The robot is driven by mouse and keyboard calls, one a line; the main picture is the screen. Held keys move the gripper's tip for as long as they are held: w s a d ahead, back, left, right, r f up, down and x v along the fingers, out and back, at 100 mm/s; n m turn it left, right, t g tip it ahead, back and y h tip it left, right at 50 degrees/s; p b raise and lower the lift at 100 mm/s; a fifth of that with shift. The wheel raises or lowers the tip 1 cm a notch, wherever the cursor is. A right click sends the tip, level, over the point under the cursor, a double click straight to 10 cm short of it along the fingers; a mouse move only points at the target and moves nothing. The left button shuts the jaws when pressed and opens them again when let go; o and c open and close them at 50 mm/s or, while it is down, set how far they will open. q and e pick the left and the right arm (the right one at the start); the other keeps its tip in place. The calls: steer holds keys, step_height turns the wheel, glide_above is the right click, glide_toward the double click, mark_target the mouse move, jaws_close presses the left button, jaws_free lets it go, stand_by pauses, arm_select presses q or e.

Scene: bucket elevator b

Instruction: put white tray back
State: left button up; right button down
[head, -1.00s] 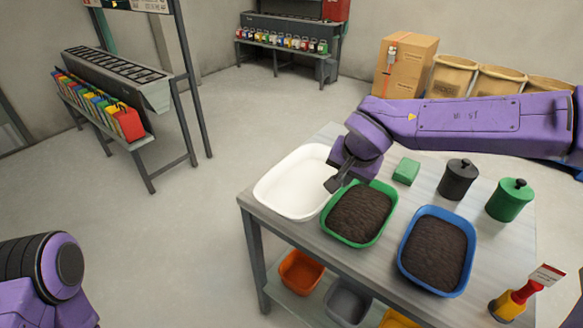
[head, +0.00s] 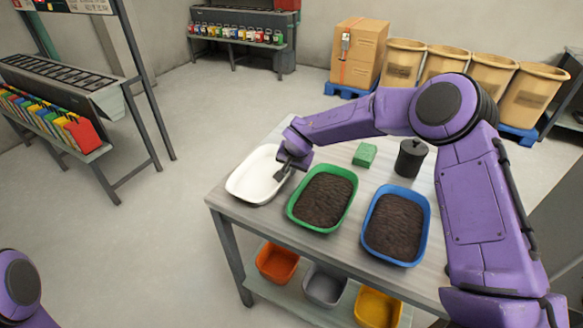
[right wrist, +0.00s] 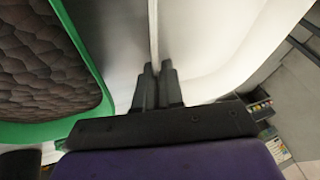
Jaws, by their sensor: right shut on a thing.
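The white tray (head: 250,180) is empty and rests at the left end of the grey table (head: 236,212), left of the green tray. It also shows in the right wrist view (right wrist: 195,50). My right gripper (head: 283,172) is at the tray's right rim, beside the green tray, and is shut on that rim. In the right wrist view the two fingers of my right gripper (right wrist: 158,78) close around the thin white edge. My left gripper is out of view; only a purple part of my left arm shows at the lower left.
A green tray (head: 293,214) and a blue tray (head: 367,235), both with dark soil, stand to the right. A green block (head: 364,155) and a black canister (head: 410,158) are behind them. Orange, grey and yellow bins (head: 378,308) sit on the lower shelf. Floor left of the table is clear.

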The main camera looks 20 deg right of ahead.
steer(key=shift+w+a+f, duration=0.1)
steer(key=shift+w+f, duration=0.15)
steer(key=shift+f, duration=0.05)
steer(key=c, duration=1.3)
jaws_free()
steer(key=shift+o, duration=0.2)
steer(key=shift+s+r, duration=0.1)
steer(key=v, duration=1.2)
steer(key=shift+b, duration=0.3)
